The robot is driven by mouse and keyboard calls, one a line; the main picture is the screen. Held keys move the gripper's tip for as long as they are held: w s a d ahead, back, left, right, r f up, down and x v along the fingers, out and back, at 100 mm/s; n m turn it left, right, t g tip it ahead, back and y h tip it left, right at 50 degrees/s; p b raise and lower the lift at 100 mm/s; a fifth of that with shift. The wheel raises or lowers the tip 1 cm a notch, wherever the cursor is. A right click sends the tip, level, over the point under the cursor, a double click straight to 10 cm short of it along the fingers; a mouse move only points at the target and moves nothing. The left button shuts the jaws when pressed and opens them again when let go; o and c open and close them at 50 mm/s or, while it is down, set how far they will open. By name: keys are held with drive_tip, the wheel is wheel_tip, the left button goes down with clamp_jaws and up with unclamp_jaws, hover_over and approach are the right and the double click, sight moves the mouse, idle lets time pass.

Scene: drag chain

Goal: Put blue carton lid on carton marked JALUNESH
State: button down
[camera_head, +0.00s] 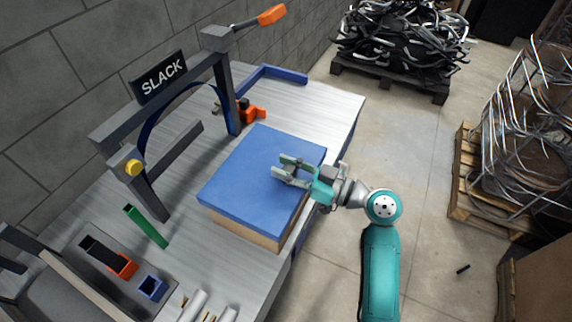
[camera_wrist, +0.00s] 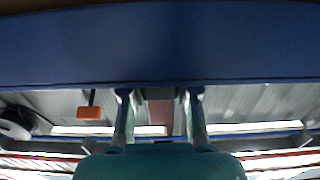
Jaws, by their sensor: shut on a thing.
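The blue carton lid (camera_head: 262,170) is a broad flat lid lying level over a brown carton (camera_head: 240,229) on the workbench. Its blue edge also fills the top of the wrist view (camera_wrist: 160,45). The lid covers the carton's top, and only a strip of brown side shows below it. I cannot tell whether the lid is fully seated or held slightly above. No JALUNESH marking is readable. My gripper (camera_head: 280,165) is at the lid's right side, shut on the lid. In the wrist view its two fingers (camera_wrist: 159,93) reach up to the lid's lower edge.
The workbench (camera_head: 325,118) carries a grey frame with a SLACK sign (camera_head: 163,76) left of the carton. A green piece (camera_head: 146,226) and a tray with small parts (camera_head: 110,262) lie at the front left. An orange clamp (camera_head: 252,112) is behind. Pallets (camera_head: 385,77) stand on the floor.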

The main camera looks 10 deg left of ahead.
drive_tip(key=shift+f, duration=0.45)
drive_tip(key=c, duration=0.8)
unclamp_jaws()
drive_tip(key=v, duration=1.2)
